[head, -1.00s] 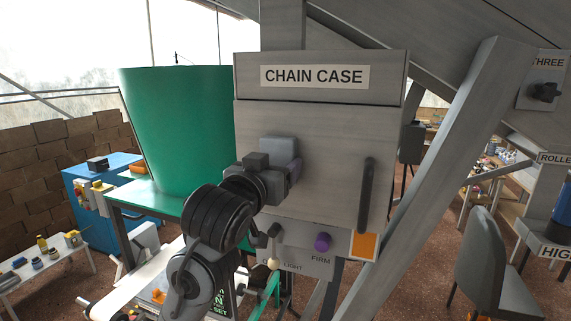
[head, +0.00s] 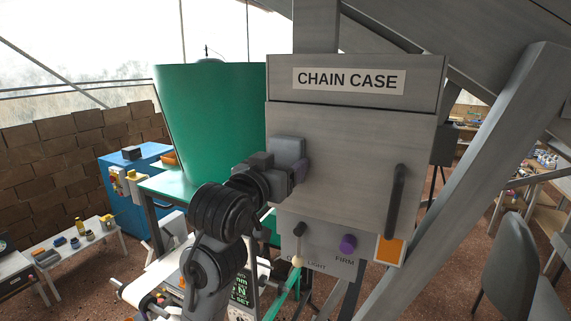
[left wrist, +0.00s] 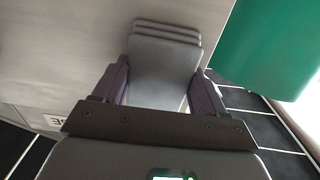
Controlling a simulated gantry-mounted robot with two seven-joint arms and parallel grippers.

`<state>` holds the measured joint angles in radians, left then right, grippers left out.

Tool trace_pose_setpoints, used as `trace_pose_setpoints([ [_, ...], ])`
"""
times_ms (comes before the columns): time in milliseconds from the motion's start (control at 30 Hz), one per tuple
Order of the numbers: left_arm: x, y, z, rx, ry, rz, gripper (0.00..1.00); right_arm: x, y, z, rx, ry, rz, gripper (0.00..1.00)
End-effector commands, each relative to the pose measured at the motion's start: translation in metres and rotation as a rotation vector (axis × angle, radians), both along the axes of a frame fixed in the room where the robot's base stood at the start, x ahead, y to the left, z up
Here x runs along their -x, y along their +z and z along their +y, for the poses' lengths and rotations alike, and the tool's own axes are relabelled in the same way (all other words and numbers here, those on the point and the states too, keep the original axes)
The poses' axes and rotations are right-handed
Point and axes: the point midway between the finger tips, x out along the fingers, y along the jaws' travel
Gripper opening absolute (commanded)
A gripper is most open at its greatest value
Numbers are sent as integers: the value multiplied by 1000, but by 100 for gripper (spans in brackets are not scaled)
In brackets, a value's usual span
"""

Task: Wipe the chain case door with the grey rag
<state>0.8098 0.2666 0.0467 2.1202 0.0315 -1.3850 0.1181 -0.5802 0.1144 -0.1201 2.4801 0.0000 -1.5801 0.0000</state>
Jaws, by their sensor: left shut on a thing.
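The chain case door (head: 350,165) is a grey metal panel with a dark vertical handle (head: 396,200) on its right side. My forearm hides the door's lower left corner. My right gripper is out of view.
A purple knob (head: 348,243), a lever (head: 299,232) and an orange plate (head: 389,251) sit below the door. A green hopper (head: 205,120) stands to the left. A slanted grey beam (head: 480,170) runs along the right.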

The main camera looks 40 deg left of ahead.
Motion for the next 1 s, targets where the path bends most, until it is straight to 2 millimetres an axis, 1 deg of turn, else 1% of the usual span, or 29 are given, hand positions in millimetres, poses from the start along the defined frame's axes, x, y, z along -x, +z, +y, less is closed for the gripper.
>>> trace_pose_setpoints([
  [167, 1, 1, -1, -1, -1, -3, 47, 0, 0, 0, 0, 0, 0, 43],
  [267, 5, 1, -2, -1, -1, -4, 47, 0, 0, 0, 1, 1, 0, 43],
  [700, 46, 2, -11, -1, -1, -5, 47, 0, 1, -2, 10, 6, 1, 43],
  [833, 54, 2, -13, -1, -1, -4, 47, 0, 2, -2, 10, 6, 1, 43],
  [1000, 59, 1, -14, -1, -1, -4, 47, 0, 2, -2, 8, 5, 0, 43],
])
